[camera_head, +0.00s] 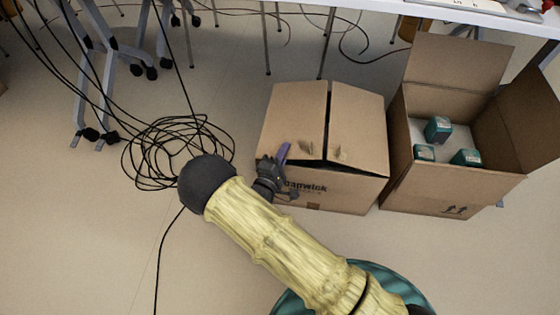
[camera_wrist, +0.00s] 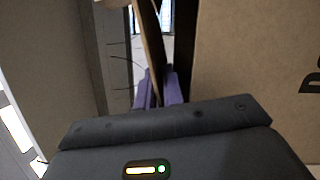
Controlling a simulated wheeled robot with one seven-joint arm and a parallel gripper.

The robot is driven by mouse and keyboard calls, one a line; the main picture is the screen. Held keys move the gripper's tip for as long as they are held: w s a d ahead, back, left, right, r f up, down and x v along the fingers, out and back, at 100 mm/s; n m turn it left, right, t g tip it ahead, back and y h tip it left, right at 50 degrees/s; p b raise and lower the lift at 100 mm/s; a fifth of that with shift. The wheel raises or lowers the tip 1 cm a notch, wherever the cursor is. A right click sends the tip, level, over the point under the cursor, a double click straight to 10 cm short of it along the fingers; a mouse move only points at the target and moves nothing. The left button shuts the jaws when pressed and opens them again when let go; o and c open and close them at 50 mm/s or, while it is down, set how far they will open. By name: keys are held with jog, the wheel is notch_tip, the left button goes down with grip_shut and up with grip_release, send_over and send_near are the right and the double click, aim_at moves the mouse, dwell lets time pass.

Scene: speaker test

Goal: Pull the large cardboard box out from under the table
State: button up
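A large closed cardboard box (camera_head: 357,128), with dark lettering on its front, stands on the floor in the middle of the head view. Its top flaps are folded down, with a dark gap along the front edge. My gripper (camera_head: 284,152) is at this box's front left, by its upper front edge. In the wrist view, my gripper's purple fingers (camera_wrist: 160,90) lie close together, with a thin cardboard panel (camera_wrist: 153,45) reaching down between or just behind them. I cannot tell whether they touch it. A lettered box face (camera_wrist: 250,55) fills the right side of that view.
An open cardboard box (camera_head: 455,190) holding small teal boxes (camera_head: 438,130) stands close on the right. A white table (camera_head: 440,15) crosses the top. Tangled black cables (camera_head: 160,150) lie at left, near table legs. The floor in front at left is mostly clear.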

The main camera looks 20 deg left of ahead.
jog(key=shift+c, duration=0.4)
grip_shut()
jog(key=shift+s, duration=0.15)
dwell(1.1)
